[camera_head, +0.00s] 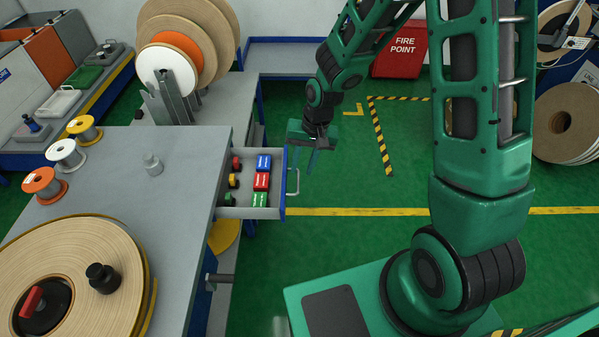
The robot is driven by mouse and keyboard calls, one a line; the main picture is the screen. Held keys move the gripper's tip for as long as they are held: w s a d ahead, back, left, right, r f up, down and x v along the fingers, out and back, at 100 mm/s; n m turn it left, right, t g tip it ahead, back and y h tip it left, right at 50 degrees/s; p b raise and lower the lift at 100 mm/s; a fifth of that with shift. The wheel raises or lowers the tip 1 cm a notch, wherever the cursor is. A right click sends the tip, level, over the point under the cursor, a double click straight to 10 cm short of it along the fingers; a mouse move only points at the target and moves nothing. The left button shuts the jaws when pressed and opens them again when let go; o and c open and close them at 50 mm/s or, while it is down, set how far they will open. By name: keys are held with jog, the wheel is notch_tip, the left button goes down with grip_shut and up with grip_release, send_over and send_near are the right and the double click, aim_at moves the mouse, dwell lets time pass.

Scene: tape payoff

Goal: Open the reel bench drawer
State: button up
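The reel bench (190,178) has a grey top and stands at the left. Its drawer (279,212) is pulled out to the right, with a blue front and grey inside. The drawer's pale bar handle (293,182) is on the outer face. My gripper (304,166) points down beside the far end of the drawer front, close to the handle. Its two fingers look apart, with nothing seen between them. I cannot tell whether a finger touches the handle or drawer front.
The drawer holds blue (263,164), red (261,181) and green (260,200) boxes and several small coloured pieces. A large tape reel (85,260) and small spools lie on the bench top. A red fire point box (400,55) stands behind.

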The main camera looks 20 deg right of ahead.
jog(key=r, duration=0.4)
jog(key=d+r, duration=0.1)
jog(key=shift+s+r, duration=0.15)
jog(key=shift+r, duration=0.25)
jog(key=s+d+r+m+h, duration=0.1)
jog(key=s+d+r, duration=0.4)
jog(key=d, duration=0.3)
jog(key=s+d+r+h, duration=0.1)
jog(key=s+d+r, duration=0.3)
jog(key=d+r, duration=0.3)
jog(key=s+d+r+m, duration=0.1)
jog(key=s+d+r, duration=0.1)
jog(key=s, duration=0.6)
jog(key=s+d+r+m, duration=0.1)
jog(key=s+d+r, duration=0.1)
jog(key=s+d, duration=0.3)
jog(key=s, duration=0.4)
jog(key=shift+d+r+g, duration=0.15)
jog(key=shift+r+g, duration=0.1)
jog(key=shift+g, duration=0.05)
